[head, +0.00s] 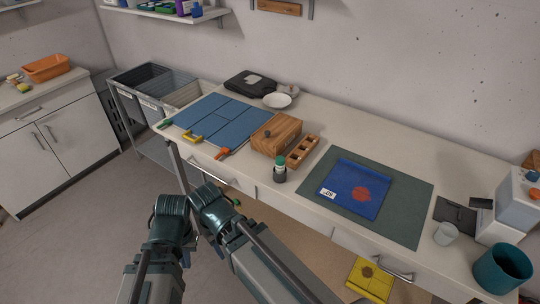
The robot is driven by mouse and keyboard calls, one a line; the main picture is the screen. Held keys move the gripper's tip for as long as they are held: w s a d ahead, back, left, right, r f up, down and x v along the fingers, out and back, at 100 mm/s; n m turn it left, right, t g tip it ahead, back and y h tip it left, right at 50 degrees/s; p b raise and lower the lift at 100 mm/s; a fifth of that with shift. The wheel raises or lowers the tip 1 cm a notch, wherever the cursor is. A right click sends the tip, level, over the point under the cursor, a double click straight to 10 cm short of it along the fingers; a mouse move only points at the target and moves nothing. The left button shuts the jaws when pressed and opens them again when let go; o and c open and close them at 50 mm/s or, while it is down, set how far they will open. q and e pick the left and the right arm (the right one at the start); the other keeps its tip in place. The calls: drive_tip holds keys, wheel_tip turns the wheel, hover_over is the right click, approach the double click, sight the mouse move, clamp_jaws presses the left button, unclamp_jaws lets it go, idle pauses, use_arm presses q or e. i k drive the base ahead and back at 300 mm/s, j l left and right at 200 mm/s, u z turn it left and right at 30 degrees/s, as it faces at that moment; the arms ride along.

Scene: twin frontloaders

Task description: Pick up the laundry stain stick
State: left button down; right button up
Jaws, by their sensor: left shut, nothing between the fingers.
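A wooden box (276,134) and a slotted wooden block (302,151) stand behind the stick. A blue board (212,123) lies left. A teal pot (503,268) stands near right.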

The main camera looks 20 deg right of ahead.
sight(279, 160)
drive_tip(key=z, duration=1.15)
drive_tip(key=k+l, duration=0.35)
drive_tip(key=l, duration=0.15)
drive_tip(key=z, duration=0.05)
